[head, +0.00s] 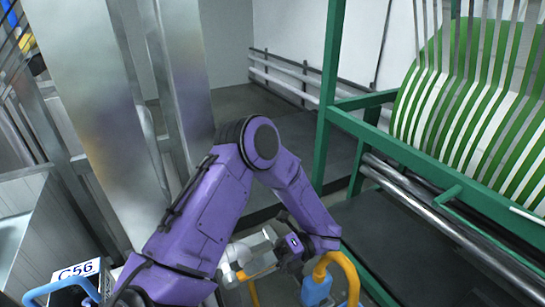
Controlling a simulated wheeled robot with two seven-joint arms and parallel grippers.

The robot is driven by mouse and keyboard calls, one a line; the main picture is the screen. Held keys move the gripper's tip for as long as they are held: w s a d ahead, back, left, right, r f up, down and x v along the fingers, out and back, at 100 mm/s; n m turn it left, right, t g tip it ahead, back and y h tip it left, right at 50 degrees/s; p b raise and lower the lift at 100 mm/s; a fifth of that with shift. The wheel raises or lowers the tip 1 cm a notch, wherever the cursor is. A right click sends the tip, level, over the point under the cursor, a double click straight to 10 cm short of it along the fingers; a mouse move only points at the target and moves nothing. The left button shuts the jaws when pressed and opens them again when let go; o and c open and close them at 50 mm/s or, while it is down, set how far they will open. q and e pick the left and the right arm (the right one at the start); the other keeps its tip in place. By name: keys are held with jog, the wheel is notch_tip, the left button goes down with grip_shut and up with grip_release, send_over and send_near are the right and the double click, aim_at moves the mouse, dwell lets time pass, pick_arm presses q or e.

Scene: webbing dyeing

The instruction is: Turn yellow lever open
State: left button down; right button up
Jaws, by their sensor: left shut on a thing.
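My left arm comes in from the lower left, bends at its elbow and reaches down to the bottom centre. My left gripper (274,263) is small in the view, partly covered by my own wrist, and shut on the yellow lever (261,274). Only a thin yellow strip of the lever shows, beside a pale metal valve or pipe fitting (236,256). How far the lever is turned cannot be told. My right gripper is not in view.
A yellow curved tube (345,270) and a blue part (316,290) stand close right of my wrist. A green frame (328,110) with green and white webbing (470,95) and metal rollers (440,215) fills the right.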

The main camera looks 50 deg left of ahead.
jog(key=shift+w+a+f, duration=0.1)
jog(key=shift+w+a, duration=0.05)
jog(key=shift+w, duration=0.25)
pick_arm(q)
jog(key=shift+f, duration=0.1)
jog(key=c, duration=1)
grip_release()
jog(key=shift+o, duration=0.2)
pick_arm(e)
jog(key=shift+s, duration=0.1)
pick_arm(q)
jog(key=shift+w, duration=0.35)
jog(key=p+v, duration=0.1)
jog(key=v, duration=0.5)
jog(key=shift+w+d, duration=0.2)
jog(key=shift+w, duration=0.15)
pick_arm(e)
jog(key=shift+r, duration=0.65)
